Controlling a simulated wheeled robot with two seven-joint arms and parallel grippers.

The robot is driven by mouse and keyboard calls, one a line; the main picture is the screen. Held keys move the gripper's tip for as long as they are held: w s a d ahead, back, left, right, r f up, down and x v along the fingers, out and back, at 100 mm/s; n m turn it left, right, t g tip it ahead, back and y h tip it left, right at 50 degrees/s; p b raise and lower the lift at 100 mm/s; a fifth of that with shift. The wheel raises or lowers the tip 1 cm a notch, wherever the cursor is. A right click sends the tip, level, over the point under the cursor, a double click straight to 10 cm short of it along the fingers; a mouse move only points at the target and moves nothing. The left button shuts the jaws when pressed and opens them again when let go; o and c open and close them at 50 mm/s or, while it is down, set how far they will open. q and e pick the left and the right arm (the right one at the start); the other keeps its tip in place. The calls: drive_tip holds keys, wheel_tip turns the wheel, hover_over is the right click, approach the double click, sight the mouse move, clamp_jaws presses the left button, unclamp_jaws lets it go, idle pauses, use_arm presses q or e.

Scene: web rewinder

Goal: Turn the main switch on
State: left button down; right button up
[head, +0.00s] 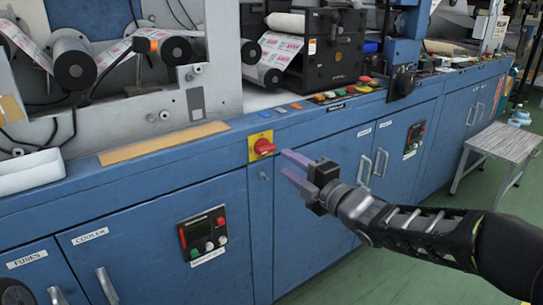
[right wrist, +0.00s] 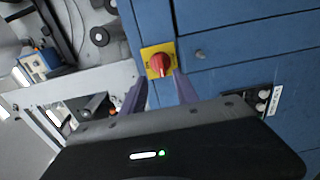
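The main switch is a red rotary knob (head: 264,146) on a yellow square plate (head: 253,157), set in the blue cabinet front at the middle of the head view. In the right wrist view the red knob (right wrist: 158,62) lies just beyond my fingertips. My right gripper (head: 288,164) comes in from the right. Its two purple fingers are spread with a gap between them, pointing at the knob, a little to its right and apart from it. It also shows open in the right wrist view (right wrist: 156,82). My left gripper is not visible; a dark piece shows at the lower left corner.
A control panel (head: 203,235) with buttons sits below left on the cabinet. Cabinet door handles (head: 372,165) stick out behind my right arm. Rollers with printed web (head: 75,60) stand above the ledge. A small grey bench (head: 505,143) stands on the green floor at right.

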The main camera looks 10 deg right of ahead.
sight(269, 151)
drive_tip(key=b+x, duration=0.1)
drive_tip(key=x, duration=0.6)
drive_tip(key=shift+w, duration=0.15)
drive_tip(key=shift+c, duration=0.6)
clamp_jaws()
